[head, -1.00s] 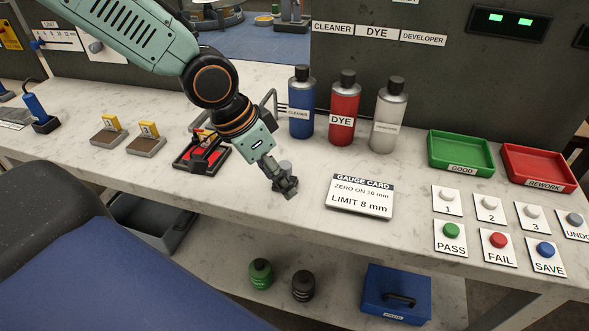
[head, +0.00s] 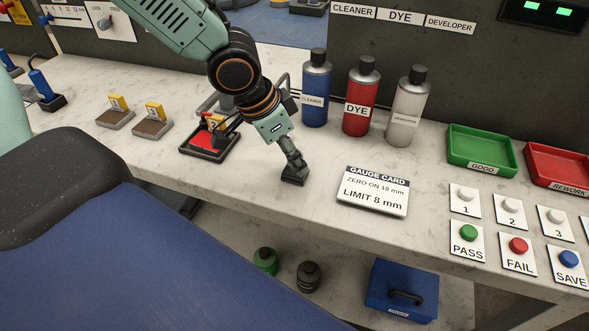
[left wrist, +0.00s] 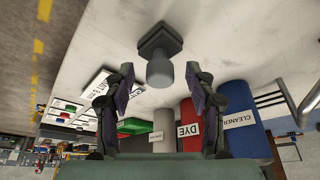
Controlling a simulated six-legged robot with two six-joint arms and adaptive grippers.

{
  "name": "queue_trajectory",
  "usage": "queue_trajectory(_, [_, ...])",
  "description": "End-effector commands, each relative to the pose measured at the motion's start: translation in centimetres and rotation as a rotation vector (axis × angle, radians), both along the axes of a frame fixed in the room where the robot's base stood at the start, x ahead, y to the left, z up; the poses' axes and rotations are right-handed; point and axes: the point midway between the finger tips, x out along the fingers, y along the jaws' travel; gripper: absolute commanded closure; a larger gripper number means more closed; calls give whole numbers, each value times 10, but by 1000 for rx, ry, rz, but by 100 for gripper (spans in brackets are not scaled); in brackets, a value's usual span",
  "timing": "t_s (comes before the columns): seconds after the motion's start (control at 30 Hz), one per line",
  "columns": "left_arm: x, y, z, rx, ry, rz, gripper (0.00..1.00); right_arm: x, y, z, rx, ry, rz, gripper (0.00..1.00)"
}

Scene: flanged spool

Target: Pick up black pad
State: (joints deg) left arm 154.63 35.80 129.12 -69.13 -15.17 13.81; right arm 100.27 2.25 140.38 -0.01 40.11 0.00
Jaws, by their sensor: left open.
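The black pad (left wrist: 161,39) has a dark square base with a grey cylindrical knob (left wrist: 160,73) on it. In the left wrist view it is on the pale bench, with the knob in line with the gap between my fingers. In the head view the dark base (head: 294,178) shows at the lower end of my left gripper (head: 291,160), which largely hides the knob. My left gripper, also in the left wrist view (left wrist: 160,84), is open, its fingers on either side of the knob with a gap showing. My right gripper is not in view.
A gauge card (head: 373,192) lies right of the pad. Blue (head: 315,95), red (head: 360,105) and grey (head: 407,112) bottles stand behind. A red-topped tray (head: 210,138) lies to the left. The bench's front edge is near, and bare bench lies between pad and card.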

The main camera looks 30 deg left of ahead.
Motion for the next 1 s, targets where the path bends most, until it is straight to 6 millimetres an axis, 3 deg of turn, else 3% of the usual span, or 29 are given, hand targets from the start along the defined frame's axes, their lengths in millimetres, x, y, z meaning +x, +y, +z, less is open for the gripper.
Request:
queue_trajectory(0.13, [6, -2, -13, 3, 0, -1, 44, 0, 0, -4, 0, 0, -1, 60])
queue_trajectory(0.4, [8, -3, -14, 0, -1, 0, 44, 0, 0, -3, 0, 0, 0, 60])
queue_trajectory(1.0, [8, -3, -15, 1, 1, 0, 95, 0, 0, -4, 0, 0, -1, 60])
